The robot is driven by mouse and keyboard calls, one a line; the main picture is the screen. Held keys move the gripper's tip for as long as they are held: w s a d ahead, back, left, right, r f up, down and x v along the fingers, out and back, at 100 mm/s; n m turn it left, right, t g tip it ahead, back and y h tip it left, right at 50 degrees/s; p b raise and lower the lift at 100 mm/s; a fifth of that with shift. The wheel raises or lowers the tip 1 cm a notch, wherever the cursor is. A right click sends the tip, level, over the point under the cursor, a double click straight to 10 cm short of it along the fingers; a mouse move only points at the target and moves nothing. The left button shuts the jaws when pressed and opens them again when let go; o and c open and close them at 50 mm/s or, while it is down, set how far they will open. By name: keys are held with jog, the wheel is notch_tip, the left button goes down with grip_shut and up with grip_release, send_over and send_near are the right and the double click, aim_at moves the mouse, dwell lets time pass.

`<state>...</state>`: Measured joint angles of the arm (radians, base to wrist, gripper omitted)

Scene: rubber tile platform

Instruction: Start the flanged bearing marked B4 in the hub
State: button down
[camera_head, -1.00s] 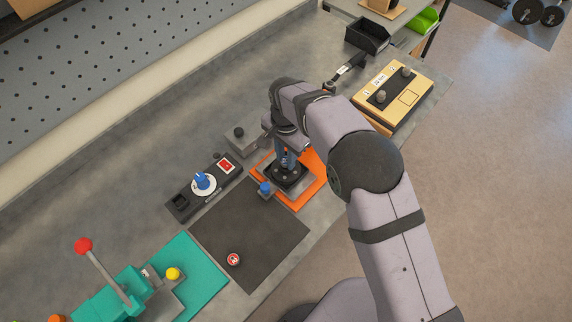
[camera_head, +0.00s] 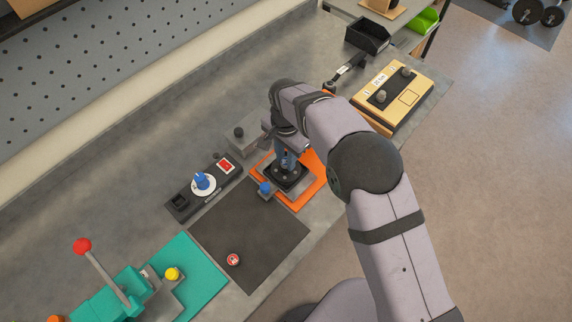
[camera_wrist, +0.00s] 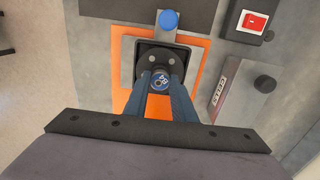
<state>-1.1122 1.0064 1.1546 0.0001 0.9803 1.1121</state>
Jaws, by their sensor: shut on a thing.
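My gripper (camera_head: 287,167) points down over the dark hub fixture (camera_head: 291,183) on the orange mat (camera_head: 313,194). The bearing lies over the round black hub (camera_wrist: 149,60). The fingers hide its sides, and I cannot tell whether its lower end is inside the bore or just above it.
A blue knob (camera_head: 265,188) stands at the fixture's edge. A grey block with a black knob (camera_head: 239,132) and a dark strip with a red switch (camera_head: 226,166) are close by. The black mat (camera_head: 249,235) is mostly clear, with a red-topped round part (camera_head: 233,259).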

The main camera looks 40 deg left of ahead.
jog(key=shift+f, duration=0.15)
dwell(0.4)
jog(key=c, duration=1.4)
grip_release()
notch_tip(320, 180, up, 6)
jog(key=b, duration=0.3)
jog(key=shift+r, duration=0.65)
